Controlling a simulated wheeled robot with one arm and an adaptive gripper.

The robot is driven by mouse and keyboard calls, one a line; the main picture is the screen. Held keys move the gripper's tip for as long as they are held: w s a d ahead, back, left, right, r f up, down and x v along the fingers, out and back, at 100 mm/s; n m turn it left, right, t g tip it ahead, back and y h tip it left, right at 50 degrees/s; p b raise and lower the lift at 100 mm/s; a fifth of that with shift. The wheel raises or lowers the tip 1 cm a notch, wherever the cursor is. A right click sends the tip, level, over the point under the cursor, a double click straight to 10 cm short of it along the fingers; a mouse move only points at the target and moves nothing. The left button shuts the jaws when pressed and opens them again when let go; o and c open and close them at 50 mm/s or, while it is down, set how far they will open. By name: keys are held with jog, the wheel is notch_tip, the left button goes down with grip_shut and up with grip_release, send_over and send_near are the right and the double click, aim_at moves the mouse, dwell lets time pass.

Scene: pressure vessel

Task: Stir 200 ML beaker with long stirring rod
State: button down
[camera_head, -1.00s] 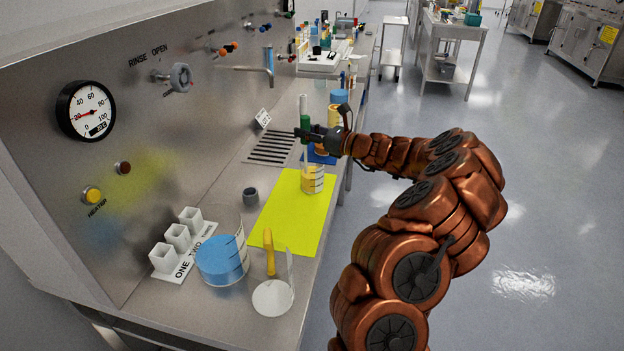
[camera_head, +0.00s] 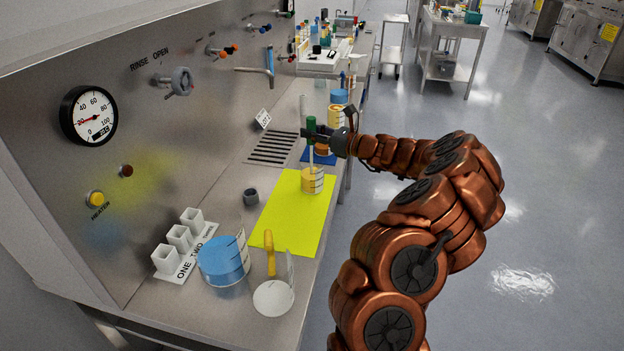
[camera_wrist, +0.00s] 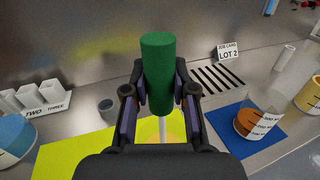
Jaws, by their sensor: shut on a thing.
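My gripper (camera_head: 311,133) is shut on the green grip of the stirring rod (camera_head: 311,124). The green grip (camera_wrist: 158,70) stands between the fingers (camera_wrist: 160,95) in the wrist view, and the pale shaft runs down below it. A small beaker (camera_head: 312,181) with yellow contents stands on the yellow mat (camera_head: 285,215). The rod's lower end reaches down into or just over this beaker; I cannot tell how deep. In the wrist view my gripper's body hides most of the beaker.
A large beaker of blue liquid (camera_head: 223,262) and a dish (camera_head: 273,298) stand in front. A beaker with orange-brown contents (camera_wrist: 247,122) stands on a blue mat (camera_wrist: 232,112) at the right. A grey cup (camera_head: 251,196) and white cups (camera_head: 179,236) stand near the panel.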

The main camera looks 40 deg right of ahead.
jog(key=shift+r+p, duration=3.55)
jog(key=shift+r, duration=3.15)
